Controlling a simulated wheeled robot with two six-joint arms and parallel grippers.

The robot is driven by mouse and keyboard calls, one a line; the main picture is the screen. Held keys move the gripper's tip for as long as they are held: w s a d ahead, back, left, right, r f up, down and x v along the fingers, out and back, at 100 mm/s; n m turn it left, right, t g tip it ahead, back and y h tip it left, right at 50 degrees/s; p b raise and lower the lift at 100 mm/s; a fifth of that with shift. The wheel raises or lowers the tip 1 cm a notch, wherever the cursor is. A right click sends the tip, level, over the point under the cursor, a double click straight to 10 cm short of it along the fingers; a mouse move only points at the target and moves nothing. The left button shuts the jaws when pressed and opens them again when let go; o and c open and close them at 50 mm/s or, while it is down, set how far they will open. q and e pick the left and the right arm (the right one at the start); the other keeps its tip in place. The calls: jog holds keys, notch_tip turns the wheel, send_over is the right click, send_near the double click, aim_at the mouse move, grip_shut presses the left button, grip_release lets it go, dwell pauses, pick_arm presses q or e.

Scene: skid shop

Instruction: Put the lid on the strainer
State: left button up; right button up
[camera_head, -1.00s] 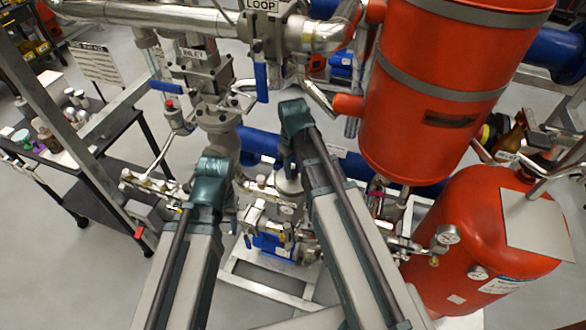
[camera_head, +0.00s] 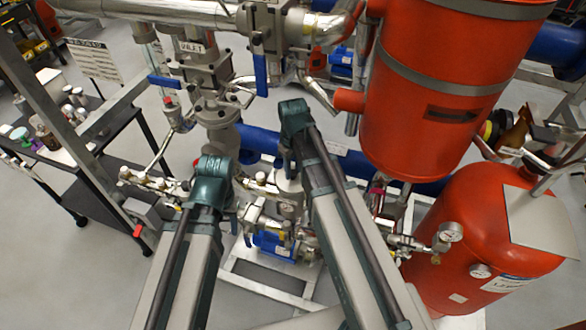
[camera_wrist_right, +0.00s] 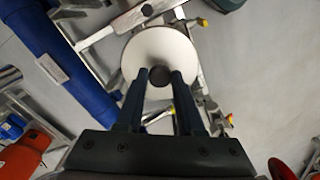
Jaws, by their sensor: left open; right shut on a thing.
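The lid (camera_wrist_right: 180,52) is a round pale disc with a dark knob (camera_wrist_right: 160,75) in the right wrist view. My right gripper (camera_wrist_right: 160,77) is shut on this knob, with one finger on each side. In the head view a grey rounded piece, probably the lid (camera_head: 288,186), shows partly beside my right arm. The strainer cannot be made out for certain; the lid and my arms hide part of the area below. My left arm shows in the head view, but I cannot make out its gripper.
A large orange tank (camera_head: 430,110) and a smaller red tank (camera_head: 480,235) stand at the right. A blue pipe (camera_wrist_right: 65,60) runs near the lid. Pipes and valves crowd the centre. A dark cart (camera_head: 85,165) with small containers stands at the left.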

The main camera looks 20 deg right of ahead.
jog(key=shift+f, duration=0.1)
jog(key=o, duration=1.4)
notch_tip(320, 180, up, 8)
jog(key=p, duration=0.7)
jog(key=shift+f+p, duration=0.2)
jog(key=shift+p, duration=0.15)
